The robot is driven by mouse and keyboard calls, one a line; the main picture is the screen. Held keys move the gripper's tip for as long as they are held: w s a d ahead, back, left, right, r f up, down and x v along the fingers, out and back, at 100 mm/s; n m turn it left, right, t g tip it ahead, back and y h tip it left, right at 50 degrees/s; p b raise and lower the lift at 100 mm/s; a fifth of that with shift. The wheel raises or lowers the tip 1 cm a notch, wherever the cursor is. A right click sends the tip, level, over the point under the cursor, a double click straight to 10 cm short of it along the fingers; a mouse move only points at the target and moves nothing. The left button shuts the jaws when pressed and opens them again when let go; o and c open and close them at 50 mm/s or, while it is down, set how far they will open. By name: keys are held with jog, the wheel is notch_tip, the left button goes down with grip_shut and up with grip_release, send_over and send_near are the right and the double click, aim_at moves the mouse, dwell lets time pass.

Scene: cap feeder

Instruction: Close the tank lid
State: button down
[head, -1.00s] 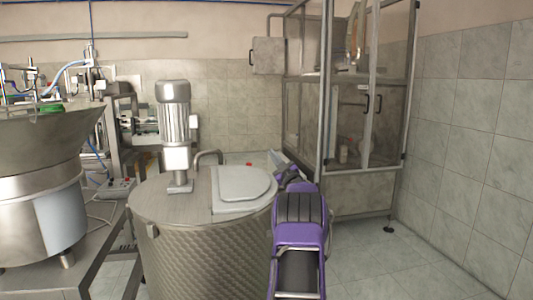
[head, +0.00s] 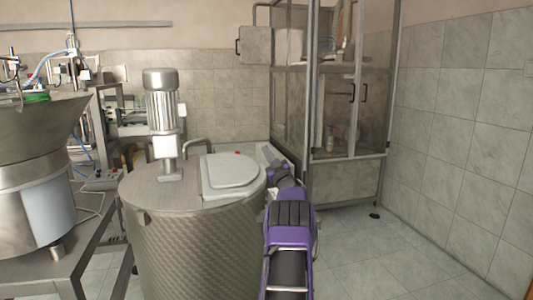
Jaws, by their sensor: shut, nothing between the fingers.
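The steel tank (head: 190,245) stands in the middle of the head view, with a quilted wall and a flat round top. The pale tank lid (head: 230,172) lies flat, or nearly so, over the right part of that top. I cannot tell whether a thin gap is left under its edge. My purple and black arm rises in front of the tank's right side and bends away behind it, close to the lid's right edge.
A motor (head: 162,110) stands upright on the tank top, with a bent pipe (head: 197,143) beside the lid. A cap feeder bowl (head: 35,130) on a metal table is at left. A glazed cabinet (head: 335,120) stands behind at right. The floor at right is clear.

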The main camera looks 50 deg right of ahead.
notch_tip(320, 180, up, 10)
jog(key=p, duration=0.1)
dwell(0.5)
